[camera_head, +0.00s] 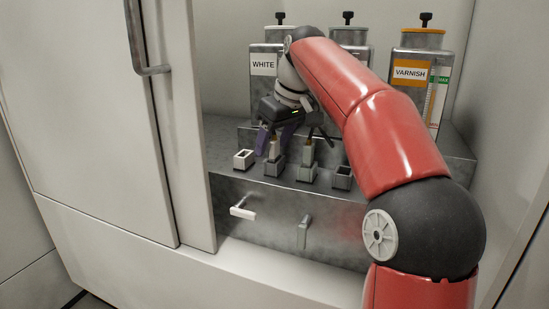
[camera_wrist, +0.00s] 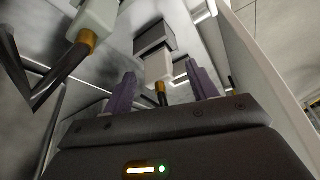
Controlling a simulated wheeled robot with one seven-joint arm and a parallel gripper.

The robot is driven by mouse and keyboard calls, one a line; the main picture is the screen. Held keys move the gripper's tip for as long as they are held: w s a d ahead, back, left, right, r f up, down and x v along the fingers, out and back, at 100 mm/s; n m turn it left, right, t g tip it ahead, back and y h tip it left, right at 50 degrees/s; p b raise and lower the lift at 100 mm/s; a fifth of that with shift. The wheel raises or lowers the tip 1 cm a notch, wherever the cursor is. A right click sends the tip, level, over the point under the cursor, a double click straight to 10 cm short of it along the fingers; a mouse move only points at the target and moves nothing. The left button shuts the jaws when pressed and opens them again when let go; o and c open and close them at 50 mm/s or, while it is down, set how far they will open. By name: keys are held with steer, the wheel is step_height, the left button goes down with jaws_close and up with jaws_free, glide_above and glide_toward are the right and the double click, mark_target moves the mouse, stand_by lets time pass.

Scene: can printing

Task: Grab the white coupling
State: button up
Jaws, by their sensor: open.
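A pale white coupling (camera_head: 274,150) with a brass neck stands in a grey socket (camera_head: 276,168), second from left on the metal ledge. My gripper (camera_head: 270,143) is above it, pointing down, with its purple fingers open. In the wrist view the coupling (camera_wrist: 158,68) shows between the two fingers, its brass end toward the palm, with a gap to each finger; I cannot tell whether the fingertips reach around it. A second pale coupling (camera_head: 308,153), similar in look, stands in the socket to the right; it also shows at left in the wrist view (camera_wrist: 95,22), with a dark hose.
A white lever (camera_head: 243,212) and a grey lever (camera_head: 304,232) stick out below. Tanks, including WHITE (camera_head: 263,87) and VARNISH (camera_head: 412,95), stand behind. A cabinet door (camera_head: 190,120) is close at left.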

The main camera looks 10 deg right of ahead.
steer(key=c, duration=1.1)
steer(key=shift+r, duration=0.15)
